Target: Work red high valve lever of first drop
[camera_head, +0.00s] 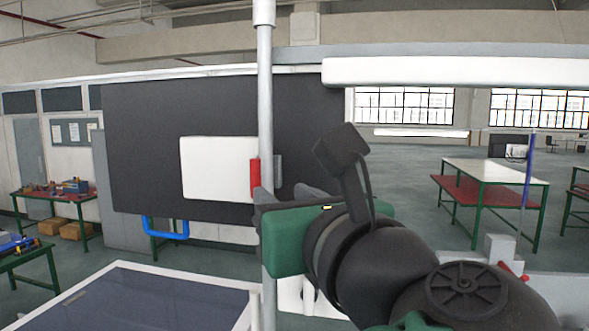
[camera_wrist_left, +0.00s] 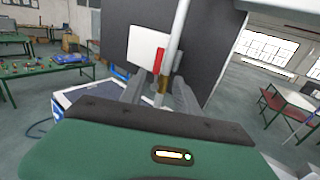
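The red lever (camera_head: 255,178) is upright against the left side of a vertical grey pipe (camera_head: 265,110). It also shows in the left wrist view (camera_wrist_left: 163,60), above a brass-coloured fitting (camera_wrist_left: 163,87) on the pipe. My left gripper (camera_head: 281,193) is just below and right of the lever in the head view. In the left wrist view its two dark fingers (camera_wrist_left: 160,80) are spread, one on each side of the pipe, with the lever's lower end and the fitting between them. Contact with the lever cannot be told. My right gripper is out of view.
A dark panel (camera_head: 140,140) with a white plate (camera_head: 212,168) stands behind the pipe. A blue bent handle (camera_head: 166,235) is lower left. A dark-topped, white-edged surface (camera_head: 150,300) lies below. Tables stand at the left and right (camera_head: 490,172).

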